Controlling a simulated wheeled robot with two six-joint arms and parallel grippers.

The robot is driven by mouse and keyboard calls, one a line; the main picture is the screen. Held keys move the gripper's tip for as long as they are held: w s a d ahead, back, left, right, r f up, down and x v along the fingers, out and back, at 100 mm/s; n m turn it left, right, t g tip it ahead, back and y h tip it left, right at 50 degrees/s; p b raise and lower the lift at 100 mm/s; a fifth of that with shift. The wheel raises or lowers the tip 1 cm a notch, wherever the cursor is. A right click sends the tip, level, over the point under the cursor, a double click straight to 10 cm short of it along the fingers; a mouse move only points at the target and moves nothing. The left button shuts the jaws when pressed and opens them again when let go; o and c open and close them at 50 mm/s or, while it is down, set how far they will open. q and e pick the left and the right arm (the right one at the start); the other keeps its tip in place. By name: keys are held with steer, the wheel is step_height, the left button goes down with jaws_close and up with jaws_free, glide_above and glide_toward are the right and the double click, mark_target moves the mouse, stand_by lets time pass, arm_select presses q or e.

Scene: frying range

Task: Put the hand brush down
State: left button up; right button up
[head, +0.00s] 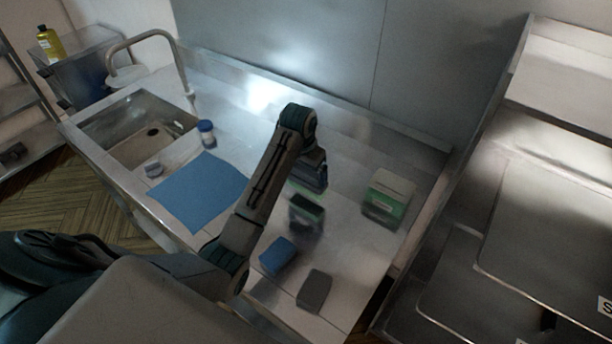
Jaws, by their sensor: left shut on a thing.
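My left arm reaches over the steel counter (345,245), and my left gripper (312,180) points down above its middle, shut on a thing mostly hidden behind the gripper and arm. A thin green edge (302,191) shows just below the gripper; I take it for part of the hand brush, but its shape is unclear. I cannot tell whether it touches the counter. A dark block with a green edge (305,214) stands just in front of the gripper. My right gripper is not in view.
A blue cloth (200,190) lies left of my arm, near the sink (137,130). A blue-capped jar (206,133) stands behind it. A blue sponge (277,256), a grey block (314,291) and a green-and-white box (387,199) lie around the counter's right part. Steel shelves (560,225) stand right.

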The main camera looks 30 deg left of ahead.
mark_target(306, 178)
arm_select(q)
steer(key=shift+w+a+f+p, duration=0.15)
steer(key=shift+w+p, duration=0.1)
steer(key=shift+p, duration=0.15)
step_height(306, 178, down, 2)
steer(key=shift+f+p, duration=0.25)
steer(key=shift+p, duration=0.5)
steer(key=shift+f, duration=0.4)
steer(key=shift+f, duration=0.1)
steer(key=o, duration=0.5)
steer(key=shift+f, duration=0.1)
